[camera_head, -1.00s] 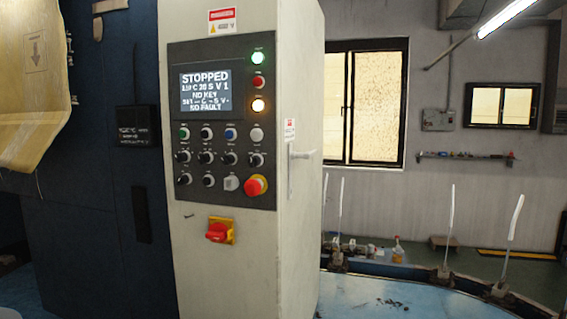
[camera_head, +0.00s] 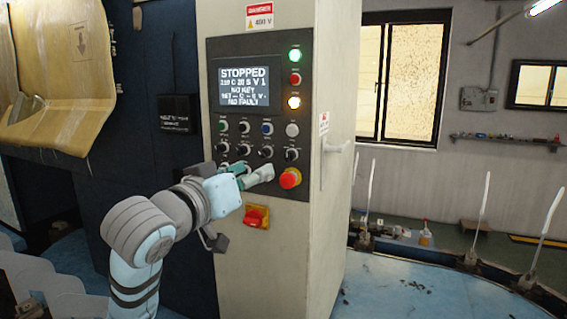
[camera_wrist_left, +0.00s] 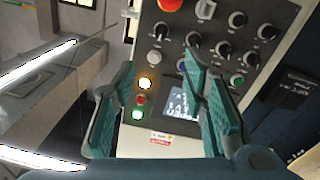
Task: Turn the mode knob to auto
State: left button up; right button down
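The control panel (camera_head: 259,75) on the pale cabinet carries several black selector knobs; one (camera_head: 291,155) shows at the right end of its row. The labels are too small to tell which is the mode knob. My left gripper (camera_head: 256,176) is in front of the lower knob row and hides part of it. In the left wrist view the panel is upside down, with several knobs (camera_wrist_left: 223,49) beyond the fingers. The left gripper (camera_wrist_left: 161,68) is open, with nothing between its teal pads. Contact with the panel cannot be told. My right gripper is not in view.
The screen (camera_head: 244,87) reads STOPPED. A red emergency stop (camera_head: 289,178) sits right of the left fingers, and a red-yellow switch (camera_head: 256,216) lies below. A handle (camera_head: 337,147) sticks out of the cabinet's side. Yellow sheeting (camera_head: 65,60) hangs at left.

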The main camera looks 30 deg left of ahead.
aim_at(286, 157)
pick_arm(q)
jog(key=w+p, duration=0.3)
jog(key=w, duration=1.1)
jog(key=shift+a, duration=0.1)
jog(key=shift+w+a+f, duration=0.1)
jog(key=shift+w+f, duration=0.05)
jog(key=shift+w, duration=0.2)
grip_shut()
